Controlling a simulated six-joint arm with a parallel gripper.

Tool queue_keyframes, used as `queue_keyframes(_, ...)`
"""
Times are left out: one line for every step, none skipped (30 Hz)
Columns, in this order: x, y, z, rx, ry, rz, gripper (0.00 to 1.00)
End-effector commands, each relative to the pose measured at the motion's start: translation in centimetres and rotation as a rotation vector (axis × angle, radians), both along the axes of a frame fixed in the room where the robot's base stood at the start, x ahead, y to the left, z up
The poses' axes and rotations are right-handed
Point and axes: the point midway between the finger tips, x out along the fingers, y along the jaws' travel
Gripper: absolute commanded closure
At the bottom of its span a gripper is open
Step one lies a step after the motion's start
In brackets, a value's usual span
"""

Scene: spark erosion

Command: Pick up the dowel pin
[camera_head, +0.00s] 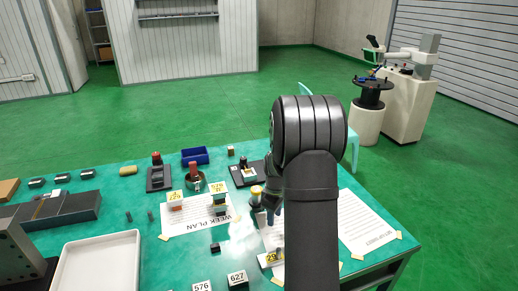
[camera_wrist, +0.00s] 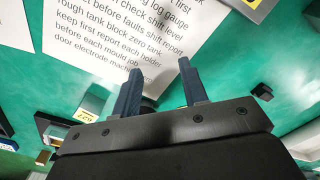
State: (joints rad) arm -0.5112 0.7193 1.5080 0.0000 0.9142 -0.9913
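Two small dark upright cylinders, (camera_head: 128,216) and (camera_head: 150,215), stand on the green table left of the week plan sheet in the head view. They look like pins, but I cannot tell which, if either, is the dowel pin. No pin is clear in the wrist view. My gripper (camera_wrist: 158,75) is open, with its two blue fingers apart and nothing seen between them. It is over a printed sheet (camera_wrist: 135,30). In the head view my arm hides much of it, and my gripper (camera_head: 271,215) shows right of the week plan sheet, well away from the cylinders.
A white tray (camera_head: 136,238) lies at the front left, beside a grey metal block (camera_head: 70,208). A blue bin (camera_head: 195,150) is at the back.

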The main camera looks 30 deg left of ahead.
Motion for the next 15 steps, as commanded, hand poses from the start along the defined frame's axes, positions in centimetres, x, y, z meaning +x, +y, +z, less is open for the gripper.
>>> queue_keyframes(0.0,0.0,0.0,0.000,0.000,0.000,0.60)
queue_keyframes(0.0,0.0,0.0,0.000,0.000,0.000,0.60)
queue_keyframes(0.0,0.0,0.0,0.000,0.000,0.000,0.60)
queue_keyframes(0.0,0.0,0.0,0.000,0.000,0.000,0.60)
queue_keyframes(0.0,0.0,0.2,0.000,0.000,0.000,0.60)
queue_keyframes(0.0,0.0,0.5,0.001,-0.001,0.000,0.60)
queue_keyframes(0.1,0.0,1.0,0.002,-0.003,0.000,0.60)
queue_keyframes(0.1,0.0,1.6,0.003,-0.004,0.000,0.60)
queue_keyframes(0.1,0.0,2.7,0.003,-0.005,0.000,0.60)
queue_keyframes(0.1,0.0,3.8,0.005,-0.007,0.000,0.60)
queue_keyframes(0.1,0.1,4.9,0.005,-0.007,0.000,0.60)
queue_keyframes(0.1,0.1,6.7,0.005,-0.009,0.000,0.60)
queue_keyframes(0.1,0.1,8.1,0.005,-0.009,0.000,0.60)
queue_keyframes(0.1,0.1,9.7,0.005,-0.010,0.000,0.60)
queue_keyframes(0.1,0.1,11.9,0.006,-0.011,0.000,0.60)
